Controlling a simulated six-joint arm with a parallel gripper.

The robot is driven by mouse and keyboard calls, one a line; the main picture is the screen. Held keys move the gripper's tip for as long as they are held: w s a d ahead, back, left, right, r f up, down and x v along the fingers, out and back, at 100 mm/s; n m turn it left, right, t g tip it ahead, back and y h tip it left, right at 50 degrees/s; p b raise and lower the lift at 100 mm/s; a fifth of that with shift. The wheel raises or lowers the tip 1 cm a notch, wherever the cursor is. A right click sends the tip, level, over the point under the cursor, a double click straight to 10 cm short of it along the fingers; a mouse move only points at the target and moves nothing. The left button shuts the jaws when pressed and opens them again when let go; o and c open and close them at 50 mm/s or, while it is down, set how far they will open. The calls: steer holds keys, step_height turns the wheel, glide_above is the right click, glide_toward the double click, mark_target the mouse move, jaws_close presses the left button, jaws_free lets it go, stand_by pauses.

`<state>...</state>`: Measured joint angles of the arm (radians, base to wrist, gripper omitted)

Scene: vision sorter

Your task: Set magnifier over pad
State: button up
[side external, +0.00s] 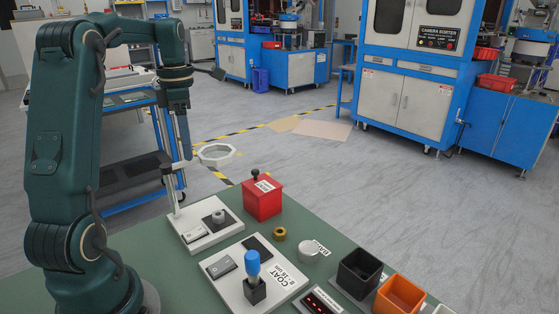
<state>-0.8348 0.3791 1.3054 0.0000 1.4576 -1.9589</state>
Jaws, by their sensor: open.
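The magnifier (216,154) is a pale octagonal ring with a clear lens. It stands out to the right on a thin arm from an upright post on a white base plate (199,241). A dark square pad (229,227) lies on this plate, with a grey ring-shaped part (218,216) on it. The lens is raised above the plate, and in this view it appears above the pad. My gripper (180,158) points down at the magnifier's arm, left of the lens. Its fingers are open; whether they straddle or touch the arm, I cannot tell.
A red box with a black knob (263,201) stands right of the plate. In front is a second white plate (238,292) with a blue-topped part (252,263) and another dark pad (257,246). A brass ring (279,233), a black bin (359,272) and an orange bin (399,296) stand further right.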

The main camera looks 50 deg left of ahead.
steer(key=shift+c, duration=0.4)
jaws_close()
stand_by(0.9)
